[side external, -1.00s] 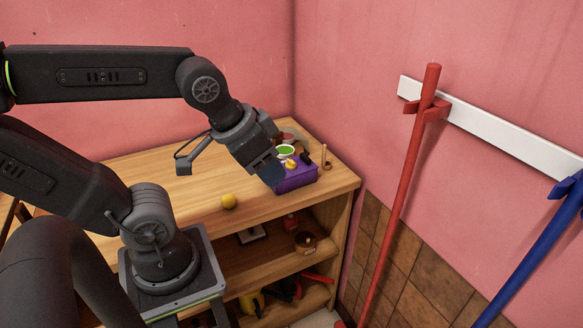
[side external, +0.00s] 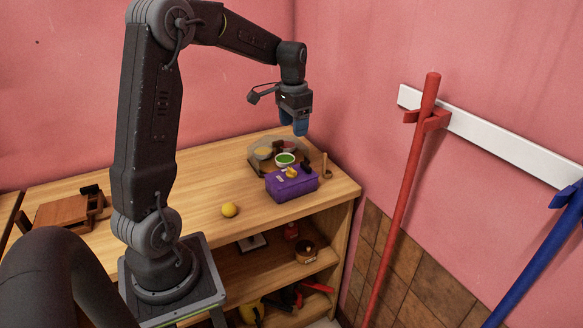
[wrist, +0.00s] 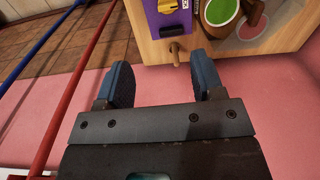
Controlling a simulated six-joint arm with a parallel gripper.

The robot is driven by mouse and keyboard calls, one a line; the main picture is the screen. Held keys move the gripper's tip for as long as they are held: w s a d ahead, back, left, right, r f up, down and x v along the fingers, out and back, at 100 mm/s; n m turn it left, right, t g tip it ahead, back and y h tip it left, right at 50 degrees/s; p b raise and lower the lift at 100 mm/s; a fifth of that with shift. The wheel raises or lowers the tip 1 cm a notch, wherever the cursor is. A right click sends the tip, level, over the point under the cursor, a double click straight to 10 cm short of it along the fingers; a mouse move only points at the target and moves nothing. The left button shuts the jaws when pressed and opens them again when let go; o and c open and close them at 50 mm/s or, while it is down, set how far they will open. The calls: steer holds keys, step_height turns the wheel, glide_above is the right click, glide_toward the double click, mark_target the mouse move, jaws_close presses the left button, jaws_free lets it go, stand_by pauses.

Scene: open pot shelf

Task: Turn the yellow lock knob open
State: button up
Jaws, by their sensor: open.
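The yellow lock knob (side external: 291,173) sits on top of a purple box (side external: 284,190) near the right end of the wooden shelf top. In the wrist view the yellow knob (wrist: 168,5) shows at the top edge, on the purple box (wrist: 156,21). My gripper (side external: 299,128) is raised above the shelf, behind and above the box, pointing down. It also shows in the wrist view (wrist: 164,84), with its two blue fingers apart and nothing between them. It does not touch the knob or the box.
A yellow ball (side external: 229,210) lies on the shelf top (side external: 185,190). A red pole (side external: 401,190) leans by the right wall.

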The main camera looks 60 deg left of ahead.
mark_target(292, 169)
steer(key=f, duration=0.5)
steer(key=a+f, duration=0.1)
steer(key=f, duration=0.8)
steer(key=shift+w+a+f, duration=0.15)
steer(key=shift+a+f, duration=0.1)
steer(key=shift+f, duration=0.15)
steer(key=shift+c, duration=0.3)
steer(key=c, duration=0.9)
